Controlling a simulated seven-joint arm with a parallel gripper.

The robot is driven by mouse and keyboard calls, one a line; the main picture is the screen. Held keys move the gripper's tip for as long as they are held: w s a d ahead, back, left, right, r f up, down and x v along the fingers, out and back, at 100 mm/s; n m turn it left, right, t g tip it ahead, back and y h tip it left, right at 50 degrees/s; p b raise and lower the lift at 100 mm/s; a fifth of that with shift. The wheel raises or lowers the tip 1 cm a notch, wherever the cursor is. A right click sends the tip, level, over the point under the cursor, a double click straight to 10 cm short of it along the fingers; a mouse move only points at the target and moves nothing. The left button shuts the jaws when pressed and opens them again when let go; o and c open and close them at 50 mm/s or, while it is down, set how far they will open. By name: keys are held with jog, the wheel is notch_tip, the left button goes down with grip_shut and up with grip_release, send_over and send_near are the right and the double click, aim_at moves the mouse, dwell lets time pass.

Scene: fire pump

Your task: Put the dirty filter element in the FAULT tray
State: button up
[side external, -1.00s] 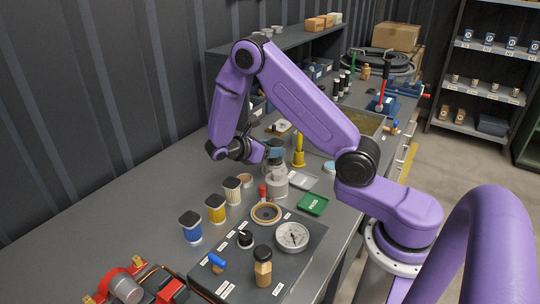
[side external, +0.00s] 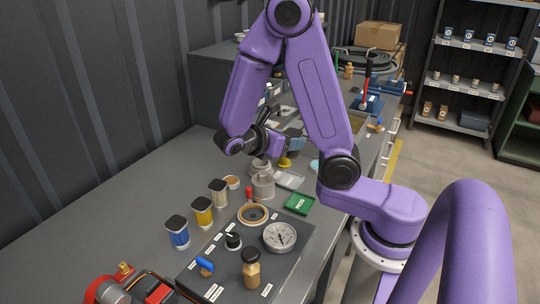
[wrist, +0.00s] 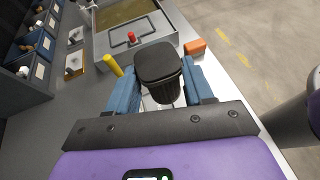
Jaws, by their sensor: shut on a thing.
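My gripper (side external: 290,143) is raised over the bench beyond the green PASS tray (side external: 299,203). In the wrist view my gripper (wrist: 160,70) has its blue fingers on either side of a dark, black-capped filter element (wrist: 158,62) and is shut on it. The side view hardly shows the held element behind the fingers and wrist. A pale tray (side external: 289,179) lies beside the PASS tray, below the gripper; I cannot read its label. I cannot make out a tray marked FAULT.
Blue (side external: 177,232), yellow (side external: 202,212) and cream (side external: 218,193) filters stand in a row. A panel (side external: 235,268) with a gauge (side external: 280,237) is in front. A grey housing (side external: 262,184) and a yellow object (side external: 285,161) stand near the gripper.

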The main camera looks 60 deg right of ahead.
jog(key=w+a+n+t+y, duration=0.1)
jog(key=w+n+t+y, duration=0.1)
jog(key=w+n+t, duration=0.8)
jog(key=w+a+r+n+t+y, duration=0.2)
jog(key=w+a+n+t+y, duration=0.2)
jog(key=a, duration=0.5)
jog(key=n+t+y, duration=0.2)
jog(key=n+y, duration=0.1)
jog(key=shift+w+r, duration=0.15)
jog(key=shift+r, duration=0.2)
